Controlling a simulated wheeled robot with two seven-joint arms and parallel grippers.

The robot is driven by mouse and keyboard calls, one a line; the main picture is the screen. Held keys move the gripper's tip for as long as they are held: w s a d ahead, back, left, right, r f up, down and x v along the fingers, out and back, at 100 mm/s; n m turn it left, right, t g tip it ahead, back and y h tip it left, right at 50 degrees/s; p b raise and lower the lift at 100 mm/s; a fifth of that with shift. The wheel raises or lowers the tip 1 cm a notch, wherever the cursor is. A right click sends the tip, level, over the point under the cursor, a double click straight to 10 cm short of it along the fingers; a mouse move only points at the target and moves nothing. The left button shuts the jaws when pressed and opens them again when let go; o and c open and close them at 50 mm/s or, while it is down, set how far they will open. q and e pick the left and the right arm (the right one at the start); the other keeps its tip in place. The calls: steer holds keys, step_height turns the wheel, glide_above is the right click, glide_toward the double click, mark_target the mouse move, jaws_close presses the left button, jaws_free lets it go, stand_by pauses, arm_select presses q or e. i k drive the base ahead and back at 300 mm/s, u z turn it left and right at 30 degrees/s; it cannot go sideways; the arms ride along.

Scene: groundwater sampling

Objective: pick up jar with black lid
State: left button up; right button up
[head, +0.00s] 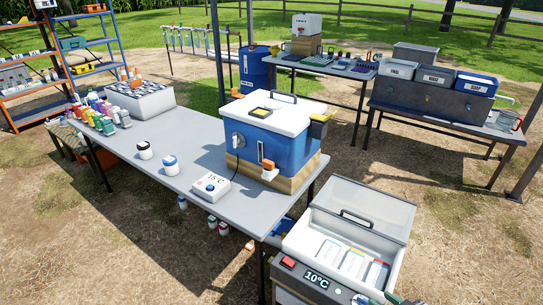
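A small white jar with a black lid (144,150) stands upright on the grey table (110,180), left of the middle. Just to its right stands a similar white jar with a dark blue lid (170,165); the two are apart. Only small parts of what looks like my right gripper (385,299) show at the bottom edge, in front of the open cooler and far from the jar. Most of it is cut off, so its opening cannot be told. My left gripper is not in view.
Several coloured bottles (100,112) and a white rack box (140,98) are at the left end. An open 10 °C cooler (345,235) stands at lower right. Table space around the jars is clear.

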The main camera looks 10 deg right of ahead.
mark_target(144, 147)
steer(key=u, duration=0.65)
steer(key=i, duration=1.9)
steer(key=u, duration=0.8)
steer(key=i, duration=1.1)
steer(key=u, duration=0.05)
